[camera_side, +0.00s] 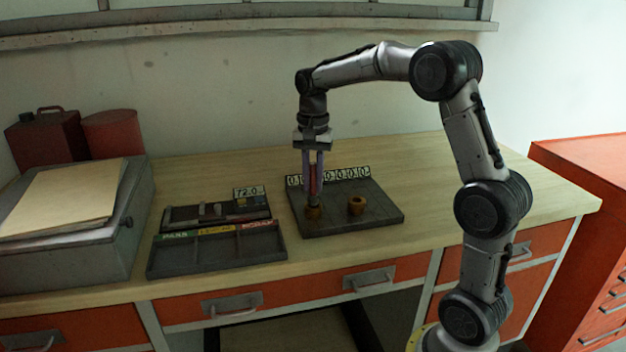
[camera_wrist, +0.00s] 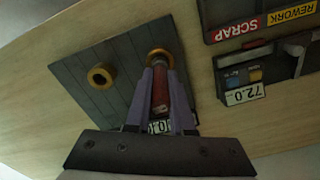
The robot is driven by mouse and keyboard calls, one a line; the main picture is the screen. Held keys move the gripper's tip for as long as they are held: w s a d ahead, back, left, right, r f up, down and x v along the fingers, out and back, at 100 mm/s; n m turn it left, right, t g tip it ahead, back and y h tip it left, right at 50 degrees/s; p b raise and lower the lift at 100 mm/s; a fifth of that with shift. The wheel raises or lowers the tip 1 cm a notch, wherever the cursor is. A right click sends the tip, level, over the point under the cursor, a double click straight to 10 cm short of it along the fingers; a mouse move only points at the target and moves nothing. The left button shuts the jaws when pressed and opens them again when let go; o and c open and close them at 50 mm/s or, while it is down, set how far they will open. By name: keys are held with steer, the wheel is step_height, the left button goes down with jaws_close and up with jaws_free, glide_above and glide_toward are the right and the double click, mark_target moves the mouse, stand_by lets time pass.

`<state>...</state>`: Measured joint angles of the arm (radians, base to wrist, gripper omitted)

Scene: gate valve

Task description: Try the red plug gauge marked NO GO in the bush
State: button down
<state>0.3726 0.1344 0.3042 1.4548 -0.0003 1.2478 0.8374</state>
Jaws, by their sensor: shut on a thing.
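My gripper (camera_side: 314,192) points straight down and is shut on the red plug gauge (camera_side: 313,178), which is upright between the two purple fingers. The gauge also shows in the wrist view (camera_wrist: 160,92). The NO GO marking is not readable.
The dark plate (camera_side: 345,229) has a row of number tiles (camera_side: 345,174) along its back. Left of it is a tray (camera_side: 215,261) labelled PASS, REWORK and SCRAP, with a gauge rack (camera_side: 180,218) and a 72.0 tag (camera_side: 248,191) behind. A grey box (camera_side: 110,250) stands far left.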

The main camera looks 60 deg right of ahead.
mark_target(313, 163)
steer(key=shift+f, duration=1.25)
stand_by(0.9)
steer(key=shift+r, duration=0.3)
stand_by(0.7)
steer(key=shift+r, duration=0.35)
steer(key=shift+r, duration=1.15)
steer(key=shift+r, duration=2.4)
